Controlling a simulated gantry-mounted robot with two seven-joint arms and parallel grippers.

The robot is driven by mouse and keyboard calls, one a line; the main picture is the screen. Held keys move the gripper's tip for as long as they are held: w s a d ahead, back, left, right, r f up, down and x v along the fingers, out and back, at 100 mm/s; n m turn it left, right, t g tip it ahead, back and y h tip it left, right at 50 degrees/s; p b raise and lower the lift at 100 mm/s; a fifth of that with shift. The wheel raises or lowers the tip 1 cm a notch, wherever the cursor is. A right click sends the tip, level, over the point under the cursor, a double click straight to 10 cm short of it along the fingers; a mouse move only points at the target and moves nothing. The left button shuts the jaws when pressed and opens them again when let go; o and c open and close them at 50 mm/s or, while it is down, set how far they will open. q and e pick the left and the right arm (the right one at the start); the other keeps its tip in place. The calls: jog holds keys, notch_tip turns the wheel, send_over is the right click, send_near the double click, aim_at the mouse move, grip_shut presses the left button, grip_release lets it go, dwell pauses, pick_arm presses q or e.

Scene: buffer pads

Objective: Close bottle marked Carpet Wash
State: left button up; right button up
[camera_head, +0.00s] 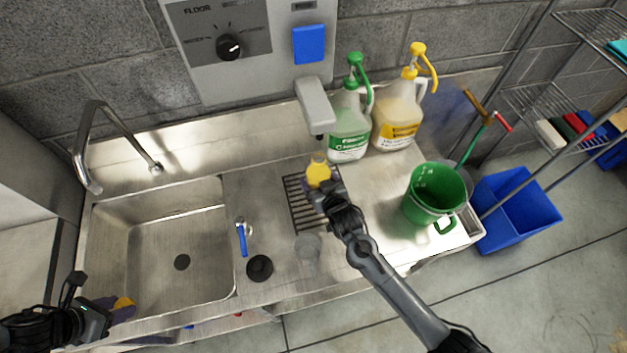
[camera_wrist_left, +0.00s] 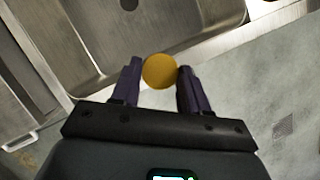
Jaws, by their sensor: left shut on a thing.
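A yellow bottle (camera_head: 318,173) with a pale top shows over the drain grate at the middle of the counter; no marking is readable on it. My right gripper (camera_head: 320,184) is at the bottle with its dark purple fingers beside it; whether they grip it is unclear. My left gripper (camera_head: 116,306) is at the lower left, over the sink's front edge. It is shut on a round yellow cap (camera_head: 124,303). In the left wrist view the yellow cap (camera_wrist_left: 160,71) sits between the two purple fingertips, clear of the counter.
The sink (camera_head: 182,225) with its faucet is at left. A blue-handled valve (camera_head: 242,240) and a black round piece (camera_head: 259,267) are on the counter. Green-capped (camera_head: 350,120) and yellow-capped jugs (camera_head: 398,115) stand behind; a green bucket (camera_head: 433,195) is at right. A dispenser spout (camera_head: 315,105) overhangs the grate.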

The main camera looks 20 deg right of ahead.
aim_at(319, 172)
jog(key=c, duration=0.4)
jog(key=shift+r, duration=0.15)
jog(key=shift+c, duration=0.2)
jog(key=shift+r, duration=0.1)
pick_arm(q)
jog(key=shift+r, duration=0.1)
pick_arm(e)
jog(key=shift+r, duration=2)
pick_arm(q)
jog(key=shift+f, duration=0.2)
pick_arm(e)
jog(key=w+d+r, duration=0.1)
jog(key=d+r, duration=0.5)
jog(key=d, duration=0.5)
jog(key=shift+w+d+r, duration=0.15)
jog(key=shift+w+r, duration=0.15)
jog(key=shift+d+r, duration=0.1)
jog(key=shift+d, duration=0.05)
